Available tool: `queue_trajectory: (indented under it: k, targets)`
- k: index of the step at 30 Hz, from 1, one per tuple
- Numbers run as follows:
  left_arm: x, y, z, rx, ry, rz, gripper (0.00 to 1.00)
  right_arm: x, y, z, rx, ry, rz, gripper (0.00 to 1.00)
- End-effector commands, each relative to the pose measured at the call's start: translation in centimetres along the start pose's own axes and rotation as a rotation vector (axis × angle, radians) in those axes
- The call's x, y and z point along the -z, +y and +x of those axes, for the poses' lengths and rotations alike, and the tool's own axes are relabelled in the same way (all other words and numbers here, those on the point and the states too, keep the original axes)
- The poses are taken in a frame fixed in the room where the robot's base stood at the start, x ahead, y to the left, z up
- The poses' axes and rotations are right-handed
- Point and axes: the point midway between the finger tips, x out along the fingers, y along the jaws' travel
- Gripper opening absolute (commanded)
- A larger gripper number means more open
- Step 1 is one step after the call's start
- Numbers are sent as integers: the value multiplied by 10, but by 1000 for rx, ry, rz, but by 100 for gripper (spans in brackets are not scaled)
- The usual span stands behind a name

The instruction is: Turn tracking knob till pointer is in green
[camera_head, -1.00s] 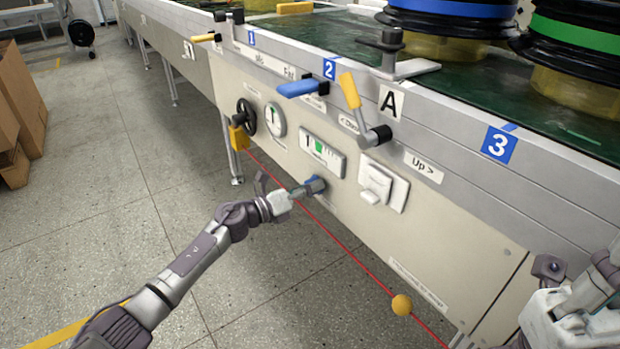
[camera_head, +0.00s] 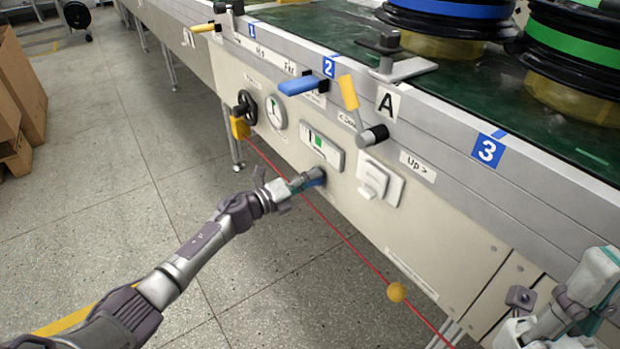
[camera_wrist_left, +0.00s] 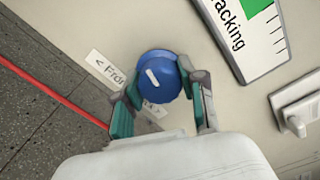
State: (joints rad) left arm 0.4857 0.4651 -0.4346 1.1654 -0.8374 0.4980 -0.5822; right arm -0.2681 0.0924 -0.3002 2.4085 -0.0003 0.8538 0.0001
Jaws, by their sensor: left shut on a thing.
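The blue tracking knob (camera_wrist_left: 160,78) has a white mark and sits on the beige side panel; it also shows in the head view (camera_head: 317,178). My left gripper (camera_wrist_left: 157,92) is shut on the knob, one finger on each side. The tracking gauge (camera_head: 322,149) is above the knob, with a green zone (camera_head: 317,141) and a dark pointer line just left of it; whether they touch is too small to tell. In the left wrist view, part of the gauge (camera_wrist_left: 245,50) shows, its pointer outside the picture. My right gripper (camera_head: 580,295) is at the right edge, its fingers unclear.
A white switch (camera_head: 380,183) and a yellow-handled lever (camera_head: 350,100) are right of the gauge. A round dial (camera_head: 275,112) and black handwheel (camera_head: 247,107) are to its left. A red cord (camera_head: 345,240) with a yellow ball (camera_head: 396,292) runs along the panel's front.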

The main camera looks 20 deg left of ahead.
Motion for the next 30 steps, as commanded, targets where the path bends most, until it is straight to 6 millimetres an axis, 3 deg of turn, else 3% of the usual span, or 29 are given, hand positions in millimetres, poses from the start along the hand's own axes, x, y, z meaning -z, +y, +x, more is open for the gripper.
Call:
queue_trajectory:
  k: [7,8,12,23,30]
  targets:
    - [0,1,-1,-2,-2,0,6,0,0,0,0,0,0,0]
    - [0,1,-1,-2,-2,0,42,0,0,0,0,0,0,0]
    - [-1,1,-1,-2,-1,1,66,0,0,0,0,0,0,0]
    - [0,1,-3,-2,-1,2,66,-1,0,0,-1,-3,-1,0]
    - [0,2,-42,-5,0,3,66,-1,0,0,0,-1,-1,0]
